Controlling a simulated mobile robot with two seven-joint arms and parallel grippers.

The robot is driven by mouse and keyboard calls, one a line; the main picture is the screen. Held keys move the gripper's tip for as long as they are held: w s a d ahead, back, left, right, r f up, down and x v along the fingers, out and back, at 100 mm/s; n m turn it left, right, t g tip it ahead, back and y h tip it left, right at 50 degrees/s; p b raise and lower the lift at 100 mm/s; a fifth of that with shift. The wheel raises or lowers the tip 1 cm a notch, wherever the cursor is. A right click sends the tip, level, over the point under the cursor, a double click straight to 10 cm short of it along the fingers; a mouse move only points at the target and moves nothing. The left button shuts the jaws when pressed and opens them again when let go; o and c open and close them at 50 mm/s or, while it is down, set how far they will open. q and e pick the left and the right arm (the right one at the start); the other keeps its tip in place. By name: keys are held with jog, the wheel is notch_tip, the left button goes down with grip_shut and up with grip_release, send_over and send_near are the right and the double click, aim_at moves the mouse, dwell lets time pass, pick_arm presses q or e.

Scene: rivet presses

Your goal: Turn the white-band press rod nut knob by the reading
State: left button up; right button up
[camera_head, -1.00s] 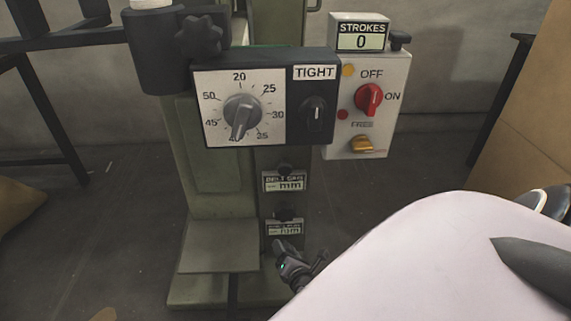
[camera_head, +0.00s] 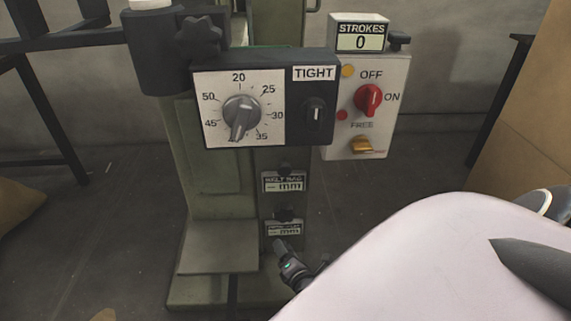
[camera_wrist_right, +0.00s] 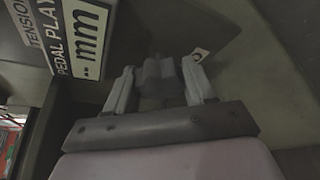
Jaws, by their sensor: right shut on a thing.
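The press (camera_head: 215,190) is a green machine with a white patch at its top left edge in the head view. My right gripper (camera_head: 281,246) is low on its front, just below the lower readout (camera_head: 284,229). In the right wrist view my right gripper (camera_wrist_right: 158,85) has one finger on each side of a dark grey knob (camera_wrist_right: 157,70) and is shut on it. The pedal play readout (camera_wrist_right: 88,40) shows dashes and "mm" beside it. The upper readout (camera_head: 284,183) also shows dashes and "mm". My left gripper is not in view.
A dial box (camera_head: 215,135) marked TIGHT is above the readouts. A switch box (camera_head: 385,125) with a red knob and a STROKES counter (camera_head: 360,39) at 0 is to its right. A cardboard-coloured panel (camera_head: 530,110) stands far right. My pale arm covers the lower right.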

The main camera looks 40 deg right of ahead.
jog(key=o, duration=0.9)
jog(key=shift+o, duration=0.2)
pick_arm(q)
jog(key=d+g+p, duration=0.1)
jog(key=p, duration=0.1)
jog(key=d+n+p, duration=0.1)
jog(key=p, duration=0.1)
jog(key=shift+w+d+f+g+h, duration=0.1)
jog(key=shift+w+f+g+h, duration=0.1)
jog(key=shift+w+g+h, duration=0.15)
pick_arm(e)
jog(key=v, duration=0.7)
jog(key=shift+r, duration=0.1)
